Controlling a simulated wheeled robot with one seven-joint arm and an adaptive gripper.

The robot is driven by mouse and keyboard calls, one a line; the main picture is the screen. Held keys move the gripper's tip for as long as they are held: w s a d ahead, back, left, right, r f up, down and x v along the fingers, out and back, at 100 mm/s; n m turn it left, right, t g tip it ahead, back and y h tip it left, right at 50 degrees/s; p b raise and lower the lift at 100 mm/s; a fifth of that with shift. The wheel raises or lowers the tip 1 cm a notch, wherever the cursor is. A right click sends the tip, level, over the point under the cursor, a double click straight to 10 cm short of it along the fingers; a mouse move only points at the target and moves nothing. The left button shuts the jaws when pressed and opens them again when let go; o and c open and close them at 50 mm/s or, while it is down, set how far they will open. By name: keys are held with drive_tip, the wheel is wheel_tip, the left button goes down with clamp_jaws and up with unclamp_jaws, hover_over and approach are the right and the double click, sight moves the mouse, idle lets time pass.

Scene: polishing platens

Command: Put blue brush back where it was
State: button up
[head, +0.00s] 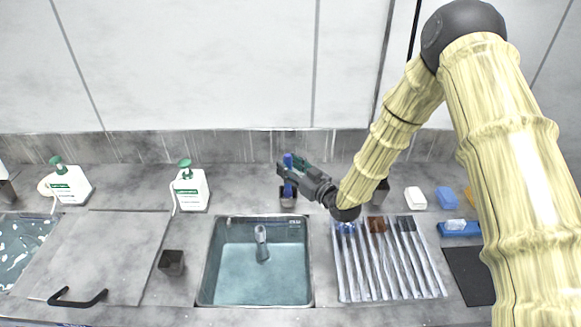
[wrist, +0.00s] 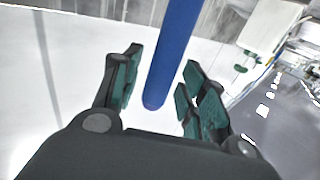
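The blue brush (head: 288,188) stands roughly upright behind the sink, its lower end at a small dark cup (head: 288,201). Its bristles cannot be made out. In the wrist view the blue handle (wrist: 174,50) runs between the two fingers, with a visible gap on each side. My gripper (head: 284,172) is at the upper part of the handle in the head view and hides some of it. In the wrist view my gripper (wrist: 163,66) is open around the handle, not clamped on it.
A sink (head: 212,262) with water lies in front of the cup. A ribbed drying mat (head: 390,275) holds several brushes at the right. Soap bottles (head: 191,190) (head: 70,186), another dark cup (head: 171,263), sponges (head: 447,197) and a black mat (head: 470,275) are around.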

drive_tip(key=shift+r, duration=0.1)
drive_tip(key=b+v, duration=0.4)
drive_tip(key=v, duration=0.8)
drive_tip(key=shift+d, duration=0.1)
